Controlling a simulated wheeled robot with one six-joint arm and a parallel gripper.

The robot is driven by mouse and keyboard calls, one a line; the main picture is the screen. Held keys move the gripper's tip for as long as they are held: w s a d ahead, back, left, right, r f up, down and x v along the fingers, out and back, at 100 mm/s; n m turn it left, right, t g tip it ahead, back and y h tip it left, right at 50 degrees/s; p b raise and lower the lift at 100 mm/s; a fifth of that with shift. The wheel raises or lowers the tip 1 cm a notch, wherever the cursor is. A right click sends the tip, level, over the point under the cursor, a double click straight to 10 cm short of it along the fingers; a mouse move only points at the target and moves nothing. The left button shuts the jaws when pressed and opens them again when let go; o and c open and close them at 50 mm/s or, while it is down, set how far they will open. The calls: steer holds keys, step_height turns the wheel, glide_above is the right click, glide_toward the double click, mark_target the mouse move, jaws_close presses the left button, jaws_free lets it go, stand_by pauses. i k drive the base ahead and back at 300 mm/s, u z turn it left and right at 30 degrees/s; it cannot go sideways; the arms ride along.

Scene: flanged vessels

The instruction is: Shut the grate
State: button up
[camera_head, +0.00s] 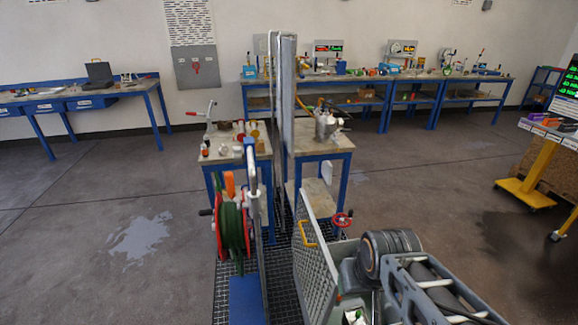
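A light grey mesh panel, which looks like the grate (318,272), stands upright at the lower middle, left of my arm. A yellow handle (305,234) is fixed to its left side near the top. The panel is seen at a slant, and its lower end runs out of the picture. Grey metal parts lie right of it, partly hidden by my arm; I cannot tell how the panel is hinged. My arm's links fill the lower right, and my gripper is not in view.
A red handwheel (343,218) is just beyond the panel. A green hose reel (232,230) stands left, beside a dark floor grating (280,285). Two small blue-legged tables (322,145) stand behind, with a tall grey panel (288,100) between them. Open floor lies left and right.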

mark_target(317, 273)
steer(key=k, duration=0.6)
steer(key=u, duration=0.9)
steer(key=i, duration=1)
steer(key=u, duration=0.6)
